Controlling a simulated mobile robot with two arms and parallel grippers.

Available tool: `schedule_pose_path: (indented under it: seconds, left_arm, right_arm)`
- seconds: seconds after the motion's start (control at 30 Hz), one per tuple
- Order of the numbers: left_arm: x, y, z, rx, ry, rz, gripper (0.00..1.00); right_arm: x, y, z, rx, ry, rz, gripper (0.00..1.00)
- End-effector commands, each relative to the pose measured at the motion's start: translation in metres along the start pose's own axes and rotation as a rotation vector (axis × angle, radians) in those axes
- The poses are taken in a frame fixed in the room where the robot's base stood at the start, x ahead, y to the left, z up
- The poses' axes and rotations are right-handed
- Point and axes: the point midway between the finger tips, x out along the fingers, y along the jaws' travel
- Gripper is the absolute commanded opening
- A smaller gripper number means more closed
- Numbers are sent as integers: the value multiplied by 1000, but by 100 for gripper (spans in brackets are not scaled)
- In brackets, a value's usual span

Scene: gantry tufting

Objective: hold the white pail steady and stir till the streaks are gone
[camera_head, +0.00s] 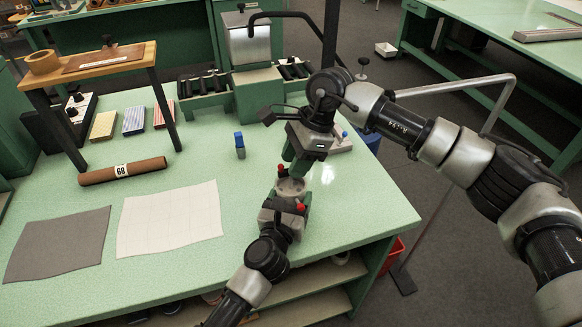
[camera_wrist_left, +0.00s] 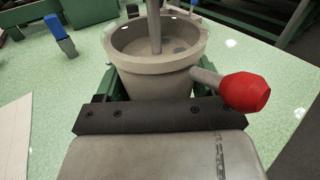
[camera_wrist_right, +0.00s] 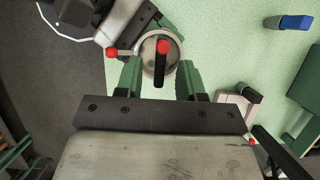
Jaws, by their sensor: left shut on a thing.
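The white pail (camera_wrist_left: 150,85), grey-white in this light, stands upright at the bench's right side, in the middle of the head view (camera_head: 291,188). My left gripper (camera_head: 287,200) is shut on it; a side handle with a red knob (camera_wrist_left: 245,92) sticks out. A grey rod (camera_wrist_left: 154,28) stands in the pail. Its contents look grey with a darker patch (camera_wrist_left: 180,45). My right gripper (camera_wrist_right: 160,82) is above the pail, its green fingers apart. A black handle with a red end (camera_wrist_right: 161,65) shows between them, clear of both fingers.
The green bench (camera_head: 245,275) bears a white sheet (camera_head: 170,218), a grey sheet (camera_head: 58,243), a brown roll (camera_head: 122,171) and a small blue-topped item (camera_head: 240,146). A wooden stand (camera_head: 100,70) is at the left. The bench's right edge lies close to the pail.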

Motion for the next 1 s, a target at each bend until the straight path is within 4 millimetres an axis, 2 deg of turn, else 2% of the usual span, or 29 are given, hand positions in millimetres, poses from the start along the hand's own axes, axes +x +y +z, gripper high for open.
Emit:
schedule_pose_path:
  seconds: [0.1, 0.2, 0.53, 0.7, 0.8, 1.0]
  left_arm:
    - [0, 0, 0, -2, 0, -1, 29]
    - [0, 0, 0, -2, 0, -1, 29]
    - [0, 0, 0, -2, 0, -1, 29]
    - [0, 0, 0, -2, 0, -1, 29]
    - [0, 0, 0, -2, 0, -1, 29]
    - [0, 0, 0, -2, 0, -1, 29]
  right_arm:
    - [15, 0, 0, 0, 1, 1, 38]
    - [22, 0, 0, 0, 0, 0, 38]
    - [24, 0, 0, 0, 1, -1, 38]
    - [24, 0, 0, 0, 1, -1, 12]
    - [24, 0, 0, 0, 1, -1, 0]
    - [24, 0, 0, 4, 1, -3, 0]
